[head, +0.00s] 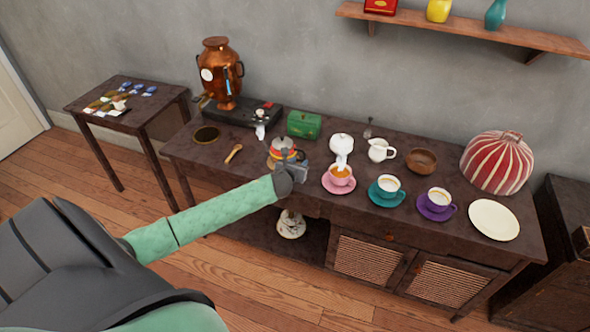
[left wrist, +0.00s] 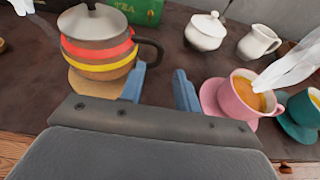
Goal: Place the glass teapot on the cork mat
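The glass teapot (head: 283,148), with red and yellow bands, a grey lid and a dark handle, stands upright on the round tan cork mat (head: 271,163). In the left wrist view the teapot (left wrist: 98,48) is at the upper left, with the mat (left wrist: 92,88) showing under its base. My left gripper (head: 298,170) is just right of the teapot. In the left wrist view its two blue fingers (left wrist: 160,90) are apart with nothing between them; the left finger is close to the handle, and I cannot tell whether they touch. My right gripper is not in view.
A pink cup on its saucer (left wrist: 210,98) is close to my gripper's right. Teal (head: 388,190) and purple cups stand beyond it. A white sugar bowl (head: 341,143), creamer (head: 381,150) and green tea box (head: 304,124) are behind. A copper samovar (head: 219,70) stands back left.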

